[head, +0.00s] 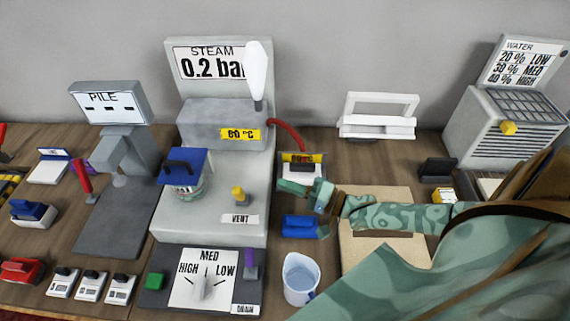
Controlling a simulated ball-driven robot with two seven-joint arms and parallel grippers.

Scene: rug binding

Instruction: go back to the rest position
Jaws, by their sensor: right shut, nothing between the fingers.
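My right arm, in a green patterned covering, reaches in from the right of the head view. Its gripper (295,189) is shut with nothing between the fingers. It hovers near a small stand with a yellow label (303,158), just right of the grey steam machine (215,215). Whether it touches anything there cannot be told. My left gripper is not in view.
A blue block (298,225) and a clear jug (301,280) stand below my right gripper. A light board (365,262) lies partly under my arm. The grey pile gauge (110,105) stands left and the water unit (505,125) right.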

